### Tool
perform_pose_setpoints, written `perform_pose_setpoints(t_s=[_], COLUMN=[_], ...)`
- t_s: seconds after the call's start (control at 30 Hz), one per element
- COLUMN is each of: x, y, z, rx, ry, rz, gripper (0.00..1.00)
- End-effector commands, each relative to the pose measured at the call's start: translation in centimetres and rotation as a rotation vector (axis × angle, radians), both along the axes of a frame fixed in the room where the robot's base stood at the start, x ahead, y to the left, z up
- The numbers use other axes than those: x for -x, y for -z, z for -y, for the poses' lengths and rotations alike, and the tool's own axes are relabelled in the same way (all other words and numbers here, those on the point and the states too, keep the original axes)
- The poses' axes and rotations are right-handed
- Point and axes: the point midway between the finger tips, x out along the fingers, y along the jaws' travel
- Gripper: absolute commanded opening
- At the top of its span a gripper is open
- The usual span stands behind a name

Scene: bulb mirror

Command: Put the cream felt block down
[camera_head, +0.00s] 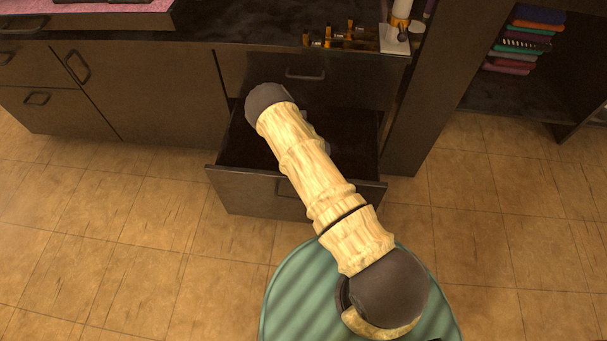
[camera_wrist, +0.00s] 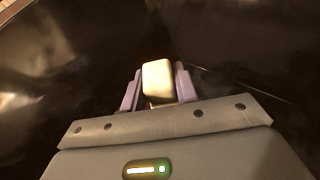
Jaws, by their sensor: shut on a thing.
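The cream felt block (camera_wrist: 158,80) shows in the wrist view between the two fingers of my gripper (camera_wrist: 158,92). The gripper is shut on it, with a finger along each side. Dark surfaces surround the block there, and I cannot tell whether it touches anything below. In the head view my arm reaches over an open drawer (camera_head: 240,188) under the dark counter. My own arm hides the gripper and the block in that view.
Several small orange and black bottles (camera_head: 345,38) and a white card (camera_head: 394,39) stand on the counter (camera_head: 240,25) above. A shelf on the right holds a stack of folded coloured cloths (camera_head: 525,40). The tiled floor (camera_head: 120,220) around the drawer is clear.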

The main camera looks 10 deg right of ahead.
Motion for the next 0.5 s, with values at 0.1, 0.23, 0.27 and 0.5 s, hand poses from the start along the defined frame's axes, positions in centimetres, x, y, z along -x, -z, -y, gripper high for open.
perform_pose_setpoints(t_s=[0.1, 0.23, 0.27, 0.5], x=[-0.4, -0.7, -0.7, -0.7], y=[2.7, 4.4, 4.8, 6.4], z=[2.0, 4.0, 4.5, 6.6], rx=[-0.004, -0.005, -0.005, -0.002], ry=[-0.017, -0.041, -0.046, -0.086], rz=[0.006, 0.011, 0.012, 0.020], gripper=[0.08, 0.08, 0.08, 0.08])
